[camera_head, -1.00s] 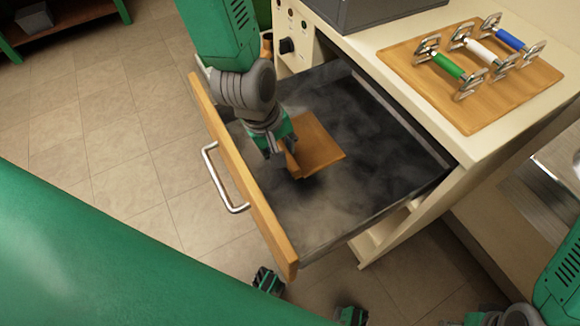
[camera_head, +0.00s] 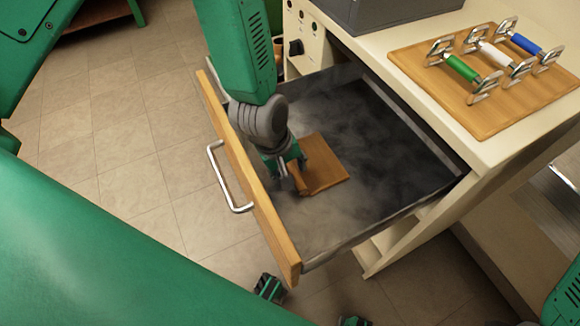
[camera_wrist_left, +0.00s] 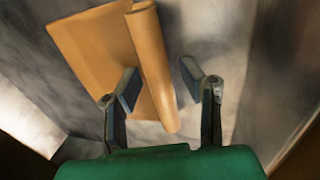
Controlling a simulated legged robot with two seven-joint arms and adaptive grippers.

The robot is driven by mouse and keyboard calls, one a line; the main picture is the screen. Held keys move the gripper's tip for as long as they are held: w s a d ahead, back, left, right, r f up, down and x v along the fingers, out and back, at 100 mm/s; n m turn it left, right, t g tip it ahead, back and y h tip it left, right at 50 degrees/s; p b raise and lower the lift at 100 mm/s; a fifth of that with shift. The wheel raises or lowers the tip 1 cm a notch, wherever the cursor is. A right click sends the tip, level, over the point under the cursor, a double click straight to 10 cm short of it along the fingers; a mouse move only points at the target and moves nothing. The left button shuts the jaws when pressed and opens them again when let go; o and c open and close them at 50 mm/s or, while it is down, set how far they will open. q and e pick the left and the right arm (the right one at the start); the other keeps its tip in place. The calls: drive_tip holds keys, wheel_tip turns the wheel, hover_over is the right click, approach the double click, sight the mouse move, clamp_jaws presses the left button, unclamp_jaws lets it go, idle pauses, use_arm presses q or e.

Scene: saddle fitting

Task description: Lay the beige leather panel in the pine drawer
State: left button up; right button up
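The leather panel (camera_head: 325,166) looks tan-orange and lies on the floor of the open pine drawer (camera_head: 247,172), near its front. One edge of it is curled into a roll, seen clearly in the left wrist view (camera_wrist_left: 152,68). My left gripper (camera_head: 291,178) reaches down into the drawer at the rolled edge. In the left wrist view its fingers (camera_wrist_left: 160,85) are apart, with the roll between them and a visible gap to the right finger. The left finger overlaps the panel in that view; I cannot tell whether they touch. My right gripper is out of view.
The drawer front has a metal handle (camera_head: 226,178). A wooden board (camera_head: 475,110) with green, white and blue handled tools stands on the cream counter (camera_head: 400,98). A grey box (camera_head: 385,12) sits behind. The drawer floor right of the panel is bare.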

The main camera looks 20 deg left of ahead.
use_arm(q)
drive_tip(key=shift+r, duration=0.1)
drive_tip(key=p+v, duration=0.3)
drive_tip(key=v, duration=0.9)
drive_tip(key=shift+p, duration=0.3)
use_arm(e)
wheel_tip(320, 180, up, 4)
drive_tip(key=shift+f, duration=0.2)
use_arm(q)
drive_tip(key=shift+r, duration=0.15)
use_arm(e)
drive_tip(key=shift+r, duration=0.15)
